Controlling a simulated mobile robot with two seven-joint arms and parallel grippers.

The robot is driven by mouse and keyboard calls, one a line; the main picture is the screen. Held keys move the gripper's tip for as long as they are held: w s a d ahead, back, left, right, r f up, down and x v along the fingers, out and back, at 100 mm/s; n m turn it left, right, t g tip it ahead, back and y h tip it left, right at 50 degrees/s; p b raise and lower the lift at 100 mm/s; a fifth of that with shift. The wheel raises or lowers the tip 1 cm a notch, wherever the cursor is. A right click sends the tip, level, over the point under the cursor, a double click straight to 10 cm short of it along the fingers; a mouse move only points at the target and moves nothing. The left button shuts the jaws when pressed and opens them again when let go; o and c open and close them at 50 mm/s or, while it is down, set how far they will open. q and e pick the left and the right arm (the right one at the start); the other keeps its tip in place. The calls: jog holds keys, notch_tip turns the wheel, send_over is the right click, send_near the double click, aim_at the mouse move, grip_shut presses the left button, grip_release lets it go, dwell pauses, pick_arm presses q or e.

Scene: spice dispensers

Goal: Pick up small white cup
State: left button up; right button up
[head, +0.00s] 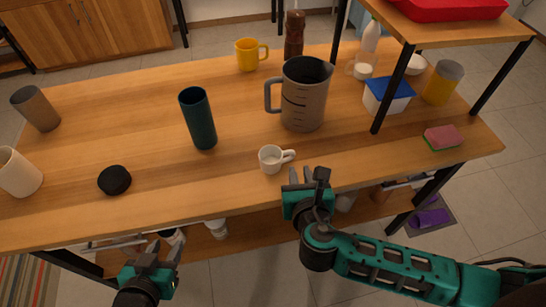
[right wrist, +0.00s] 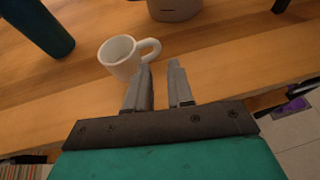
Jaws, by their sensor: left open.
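The small white cup (head: 270,160) stands upright near the front edge of the wooden table (head: 240,178), its handle pointing right. In the right wrist view the cup (right wrist: 120,58) is just beyond my fingertips, and its handle lies above the left finger. My right gripper (head: 300,176) is open and empty, in front of the cup and a little to its right; I cannot tell whether a finger touches the handle. It also shows in the right wrist view (right wrist: 162,72). My left gripper (head: 163,252) is open and empty, low in front of the table's front edge.
A large grey measuring jug (head: 305,95) stands behind the cup, with a dark teal tumbler (head: 199,120) to the left. A black round object (head: 115,180) lies further left. A blue-lidded container (head: 388,97) and a sponge (head: 442,137) are at the right, by a raised shelf (head: 460,32).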

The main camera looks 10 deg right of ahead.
aim_at(294, 155)
jog(key=x, duration=0.3)
jog(key=shift+w+f, duration=0.1)
jog(key=shift+w, duration=0.1)
jog(key=shift+r+x, duration=0.1)
jog(key=shift+x, duration=1.25)
jog(key=shift+r+x, duration=0.15)
jog(key=shift+x, duration=1.15)
jog(key=shift+w+a, duration=0.15)
grip_shut()
